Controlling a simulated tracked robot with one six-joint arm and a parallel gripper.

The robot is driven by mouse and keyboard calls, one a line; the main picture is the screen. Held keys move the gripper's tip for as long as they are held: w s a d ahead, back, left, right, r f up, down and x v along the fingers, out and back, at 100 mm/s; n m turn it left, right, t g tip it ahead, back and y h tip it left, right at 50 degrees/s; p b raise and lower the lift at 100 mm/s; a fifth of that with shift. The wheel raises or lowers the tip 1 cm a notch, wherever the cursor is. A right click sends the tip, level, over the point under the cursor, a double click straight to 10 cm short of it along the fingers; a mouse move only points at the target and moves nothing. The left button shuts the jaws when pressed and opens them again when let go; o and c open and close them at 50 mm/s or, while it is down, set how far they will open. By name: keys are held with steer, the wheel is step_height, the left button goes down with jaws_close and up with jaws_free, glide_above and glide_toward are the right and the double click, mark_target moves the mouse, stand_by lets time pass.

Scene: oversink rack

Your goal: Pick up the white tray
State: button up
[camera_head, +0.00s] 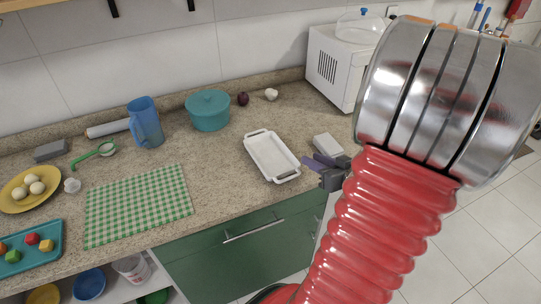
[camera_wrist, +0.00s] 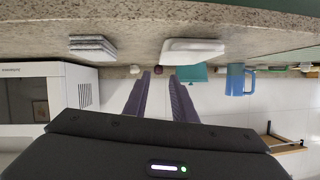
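The white tray (camera_head: 272,158) is a shallow rectangular dish with a handle at each end. It lies flat on the speckled counter near its front edge. In the wrist view, which is upside down, the tray (camera_wrist: 192,50) shows beyond the fingertips and a little to their right. My gripper (camera_head: 313,161) is just right of the tray's near end in the head view, apart from the tray as far as I can tell. In the wrist view, its two purple fingers (camera_wrist: 160,75) are spread with an empty gap between them.
A white stacked item (camera_head: 328,144) lies right of the tray, close to my gripper. A white microwave (camera_head: 335,68) stands behind it. A teal pot (camera_head: 208,110), a blue pitcher (camera_head: 146,122) and a green checked cloth (camera_head: 138,205) are to the left. Counter around the tray's left side is clear.

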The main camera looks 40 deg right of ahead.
mark_target(271, 155)
steer(key=shift+w, duration=0.1)
steer(key=shift+x, duration=4.25)
steer(key=shift+f, duration=0.1)
steer(key=shift+f+x, duration=0.2)
steer(key=shift+x, duration=2.35)
steer(key=shift+a, duration=0.1)
steer(key=shift+c, duration=0.4)
jaws_close()
